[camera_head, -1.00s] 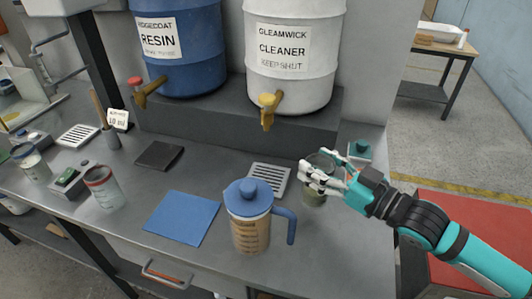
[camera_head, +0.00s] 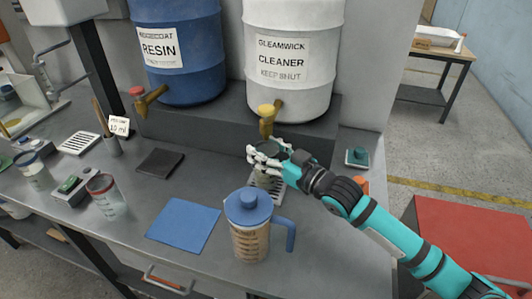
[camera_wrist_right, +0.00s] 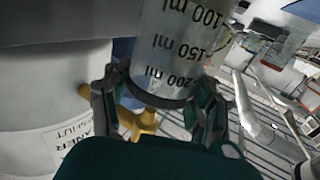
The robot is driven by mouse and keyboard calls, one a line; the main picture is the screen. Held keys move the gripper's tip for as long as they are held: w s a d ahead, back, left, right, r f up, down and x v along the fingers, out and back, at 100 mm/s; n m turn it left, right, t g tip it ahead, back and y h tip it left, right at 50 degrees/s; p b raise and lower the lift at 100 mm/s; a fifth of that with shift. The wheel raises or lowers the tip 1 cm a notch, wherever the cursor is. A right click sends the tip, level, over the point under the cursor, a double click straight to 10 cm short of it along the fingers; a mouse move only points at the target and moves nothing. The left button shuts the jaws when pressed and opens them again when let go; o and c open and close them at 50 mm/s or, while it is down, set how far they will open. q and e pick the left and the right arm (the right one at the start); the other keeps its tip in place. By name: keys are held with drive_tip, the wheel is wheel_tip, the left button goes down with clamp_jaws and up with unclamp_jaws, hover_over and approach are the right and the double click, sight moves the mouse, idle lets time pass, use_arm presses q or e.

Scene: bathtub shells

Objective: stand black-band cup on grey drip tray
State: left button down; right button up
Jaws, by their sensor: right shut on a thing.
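My right gripper (camera_head: 262,156) is shut around a clear measuring cup (camera_head: 264,181) with a dark band at its rim. In the wrist view the gripper (camera_wrist_right: 160,105) grips the cup (camera_wrist_right: 180,45) near this band, and black ml marks show on its wall. The cup is over the slotted grey drip tray (camera_head: 277,194) below the cleaner drum's yellow tap (camera_head: 267,112). I cannot tell whether its base touches the tray. My left gripper is out of view.
A lidded blue jug (camera_head: 249,232) stands just in front of the tray. A blue mat (camera_head: 183,226), a dark pad (camera_head: 160,162), a red-band cup (camera_head: 107,198) and another slotted tray (camera_head: 78,143) lie further left. The drums' ledge (camera_head: 215,132) is behind.

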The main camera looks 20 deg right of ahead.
drive_tip(key=shift+f, duration=0.75)
drive_tip(key=o, duration=1.6)
drive_tip(key=shift+f, duration=0.15)
drive_tip(key=shift+o, duration=0.2)
drive_tip(key=shift+s+d, duration=0.2)
drive_tip(key=shift+s, duration=0.05)
drive_tip(key=b+v, duration=0.1)
drive_tip(key=v, duration=1)
drive_tip(key=shift+s, duration=0.2)
